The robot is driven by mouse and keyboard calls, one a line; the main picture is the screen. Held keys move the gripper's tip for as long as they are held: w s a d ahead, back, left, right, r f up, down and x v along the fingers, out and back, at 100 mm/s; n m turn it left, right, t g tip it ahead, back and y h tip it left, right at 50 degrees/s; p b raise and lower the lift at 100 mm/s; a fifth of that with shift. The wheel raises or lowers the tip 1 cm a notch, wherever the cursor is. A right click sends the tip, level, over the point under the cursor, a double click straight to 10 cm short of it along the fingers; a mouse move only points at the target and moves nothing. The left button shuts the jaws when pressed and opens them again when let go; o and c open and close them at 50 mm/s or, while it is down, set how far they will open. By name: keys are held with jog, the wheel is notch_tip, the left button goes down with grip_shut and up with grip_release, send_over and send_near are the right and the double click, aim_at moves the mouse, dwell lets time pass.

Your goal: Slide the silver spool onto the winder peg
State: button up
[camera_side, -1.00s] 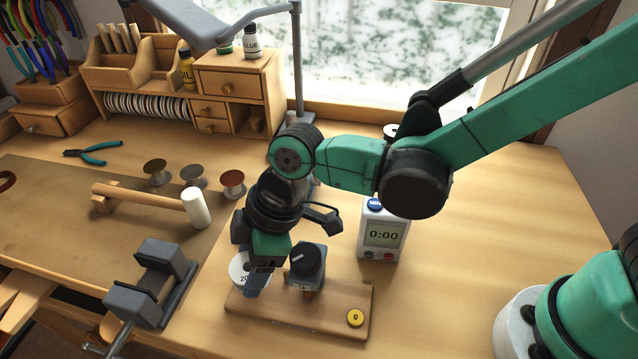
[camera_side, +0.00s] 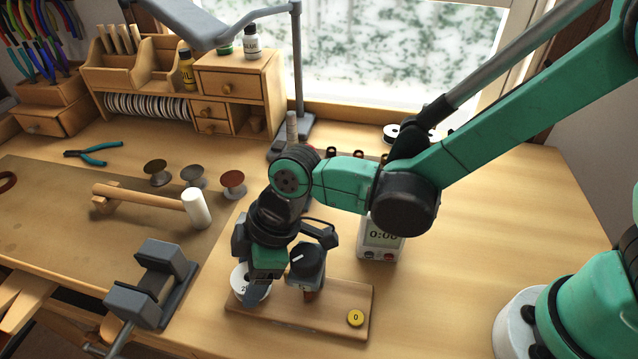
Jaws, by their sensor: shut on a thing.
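The silver spool (camera_side: 240,283) shows a white round face with a printed number, partly covered by a finger. My gripper (camera_side: 254,297) is shut on it and holds it low over the left end of the winder's wooden base (camera_side: 325,313). A dark winder knob (camera_side: 307,262) with a white line stands just right of my gripper. The winder peg is hidden behind the spool and my fingers. I cannot tell whether the spool is around the peg or just above it.
A yellow button (camera_side: 355,317) marked 0 sits on the base's right end. A grey vise (camera_side: 152,283) stands close on the left. A mallet (camera_side: 150,202) and other spools (camera_side: 193,176) lie behind. A timer (camera_side: 381,243) stands behind right.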

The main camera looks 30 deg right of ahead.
jog(key=shift+d+f, duration=0.3)
jog(key=shift+d, duration=0.05)
jog(key=o, duration=1.5)
jog(key=shift+c, duration=0.2)
jog(key=v, duration=0.4)
jog(key=shift+r, duration=0.95)
